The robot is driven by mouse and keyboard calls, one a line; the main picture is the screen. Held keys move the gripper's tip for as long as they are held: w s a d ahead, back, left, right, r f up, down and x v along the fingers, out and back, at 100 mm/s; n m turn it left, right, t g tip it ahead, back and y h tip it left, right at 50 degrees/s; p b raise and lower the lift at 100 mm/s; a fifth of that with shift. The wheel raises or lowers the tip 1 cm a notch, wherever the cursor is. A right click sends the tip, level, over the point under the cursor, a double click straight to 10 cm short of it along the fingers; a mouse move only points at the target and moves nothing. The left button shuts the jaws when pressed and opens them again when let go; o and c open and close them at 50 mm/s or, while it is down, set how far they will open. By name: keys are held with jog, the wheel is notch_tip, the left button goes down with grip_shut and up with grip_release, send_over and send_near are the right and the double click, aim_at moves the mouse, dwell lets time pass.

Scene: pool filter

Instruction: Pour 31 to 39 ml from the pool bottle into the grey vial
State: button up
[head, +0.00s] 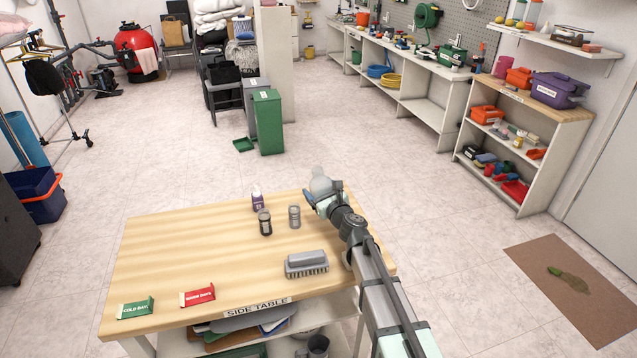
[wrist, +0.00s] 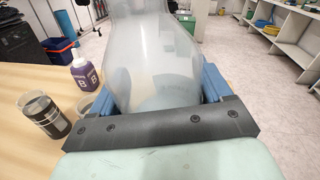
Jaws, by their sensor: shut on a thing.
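My gripper (head: 318,194) is shut on a clear, rounded bottle, which I take for the pool bottle (head: 321,181). It is held above the back right part of the side table. The bottle fills the middle of the wrist view (wrist: 155,60), between blue fingers; its liquid level is not clear. It looks roughly upright in the head view.
A purple bottle with a white cap (head: 257,201) stands behind the dark vial. A grey brush (head: 306,264) lies in front of the grey vial. A green packet (head: 136,308) and a red packet (head: 197,296) lie at the front. The left of the wooden table (head: 165,250) is clear.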

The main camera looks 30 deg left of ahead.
notch_tip(320, 180, down, 2)
jog(key=shift+w+d+f+n, duration=0.1)
jog(key=shift+f+n, duration=0.05)
jog(key=shift+n, duration=0.25)
jog(key=n, duration=0.1)
jog(key=d+n, duration=0.1)
jog(key=shift+w+f+n+h, duration=0.15)
jog(key=shift+w+n+h, duration=0.15)
jog(key=shift+w+h, duration=0.1)
jog(key=shift+w+d+f+n+h, duration=0.15)
jog(key=shift+f+n+h, duration=0.1)
jog(key=shift+n, duration=0.35)
jog(key=shift+d+f+n+h, duration=0.1)
jog(key=shift+n+h, duration=0.15)
jog(key=shift+n, duration=0.35)
jog(key=shift+w+f+n+h, duration=0.15)
jog(key=shift+n+h, duration=0.35)
jog(key=shift+n, duration=0.7)
jog(key=shift+s+a+r+n+t+h, duration=0.15)
jog(key=shift+r+n+t+h, duration=0.15)
jog(key=shift+r+n, duration=0.55)
jog(key=shift+s+a+r+n+t+h, duration=0.1)
jog(key=shift+s+r+n+t+h, duration=0.15)
jog(key=shift+r+n, duration=0.55)
jog(key=shift+r+n+h, duration=0.25)
jog(key=shift+r+n, duration=0.05)
jog(key=shift+n, duration=0.45)
dwell(2.1)
